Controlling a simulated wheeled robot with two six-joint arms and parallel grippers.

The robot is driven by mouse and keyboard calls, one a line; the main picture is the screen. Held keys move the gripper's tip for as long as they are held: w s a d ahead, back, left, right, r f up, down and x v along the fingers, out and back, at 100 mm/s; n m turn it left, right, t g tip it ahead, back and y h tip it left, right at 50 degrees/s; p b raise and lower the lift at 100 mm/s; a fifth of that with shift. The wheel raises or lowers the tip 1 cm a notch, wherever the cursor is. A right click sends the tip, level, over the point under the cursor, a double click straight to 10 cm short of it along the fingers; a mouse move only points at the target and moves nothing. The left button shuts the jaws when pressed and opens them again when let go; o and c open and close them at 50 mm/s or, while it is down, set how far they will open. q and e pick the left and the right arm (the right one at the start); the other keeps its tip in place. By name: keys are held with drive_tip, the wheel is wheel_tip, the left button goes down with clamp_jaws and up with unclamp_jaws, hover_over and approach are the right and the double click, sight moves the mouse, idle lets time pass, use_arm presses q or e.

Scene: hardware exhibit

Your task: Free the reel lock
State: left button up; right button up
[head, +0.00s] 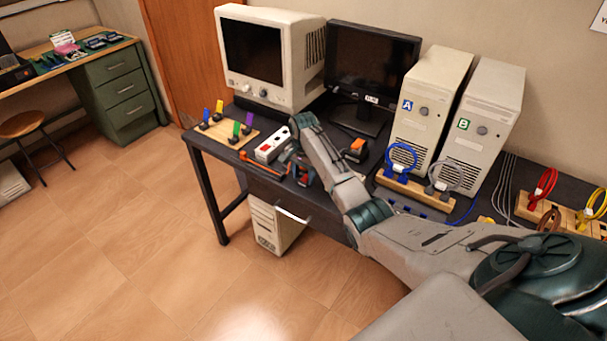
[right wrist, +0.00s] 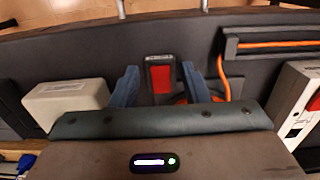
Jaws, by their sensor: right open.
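A red rectangular piece (right wrist: 160,77), which looks like the reel lock, sits in a dark housing with a small pale label at its far end. It shows in the right wrist view between my right gripper's two blue fingers. Curved orange cable (right wrist: 222,78) shows in part near the right finger; most of the reel is hidden by the gripper. My right gripper (right wrist: 159,84) is open, its fingers on either side of the red piece with gaps. In the head view my right gripper (head: 303,171) is low at the desk's front edge. My left gripper is out of view.
An orange cable (right wrist: 270,43) runs in a dark channel. A white power strip (head: 272,147) with red parts lies left of the gripper in the head view. A white box (right wrist: 65,101) stands close by in the wrist view. Monitors and computer towers (head: 430,105) stand behind.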

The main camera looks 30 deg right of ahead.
clamp_jaws()
drive_tip(key=shift+w+d+r+g+y, duration=0.15)
drive_tip(key=shift+d+g+y, duration=0.15)
drive_tip(key=shift+y, duration=0.3)
drive_tip(key=shift+g+y, duration=0.3)
drive_tip(key=shift+y, duration=0.5)
unclamp_jaws()
drive_tip(key=shift+d, duration=0.1)
